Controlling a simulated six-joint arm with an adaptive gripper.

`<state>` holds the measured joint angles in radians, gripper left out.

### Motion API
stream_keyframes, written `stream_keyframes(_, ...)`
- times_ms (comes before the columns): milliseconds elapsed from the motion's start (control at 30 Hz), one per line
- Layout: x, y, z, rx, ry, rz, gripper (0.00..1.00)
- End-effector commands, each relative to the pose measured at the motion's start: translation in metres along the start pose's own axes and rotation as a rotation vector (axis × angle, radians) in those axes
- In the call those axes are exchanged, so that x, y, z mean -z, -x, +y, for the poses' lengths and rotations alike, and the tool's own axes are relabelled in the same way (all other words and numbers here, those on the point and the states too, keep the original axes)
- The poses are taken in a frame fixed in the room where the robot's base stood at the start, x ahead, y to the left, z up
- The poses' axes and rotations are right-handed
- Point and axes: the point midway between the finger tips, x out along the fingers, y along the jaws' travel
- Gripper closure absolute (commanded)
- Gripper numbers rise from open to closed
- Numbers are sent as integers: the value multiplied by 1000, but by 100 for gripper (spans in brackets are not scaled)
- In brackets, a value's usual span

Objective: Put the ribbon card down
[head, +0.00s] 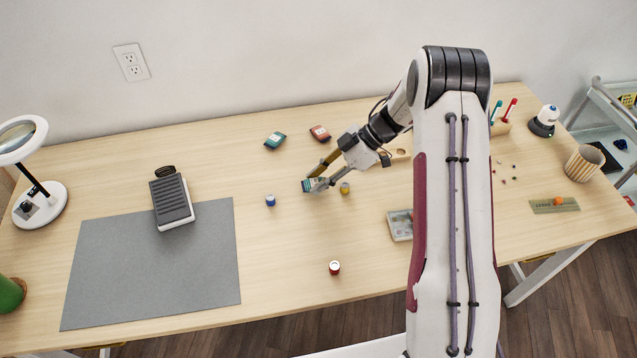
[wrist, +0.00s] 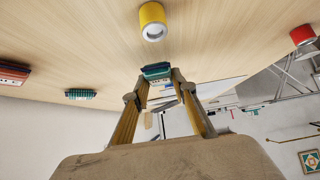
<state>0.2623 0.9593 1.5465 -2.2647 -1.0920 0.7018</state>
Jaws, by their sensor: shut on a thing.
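My gripper (head: 319,181) is shut on a teal ribbon card (head: 307,185) over the middle of the table. In the wrist view the ribbon card (wrist: 157,70) sits between the fingertips (wrist: 157,83), its near side partly hidden by them. I cannot tell whether the card touches the tabletop or hangs just above it. Another teal card (head: 275,140) and a red card (head: 320,133) lie farther back on the table, apart from my gripper.
A yellow spool (head: 345,188) stands close right of my gripper. A blue spool (head: 270,200) is to the left and a red spool (head: 334,267) is nearer the front edge. A grey mat (head: 130,285) lies left. A clear box (head: 400,225) is right, partly behind my arm.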

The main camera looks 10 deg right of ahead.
Motion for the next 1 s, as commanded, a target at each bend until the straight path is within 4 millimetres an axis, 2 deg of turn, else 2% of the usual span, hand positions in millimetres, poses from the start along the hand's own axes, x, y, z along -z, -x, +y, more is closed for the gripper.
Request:
stream_keyframes(500,48,47,0,0,0,1,88)
stream_keyframes(1000,54,54,0,1,0,1,88)
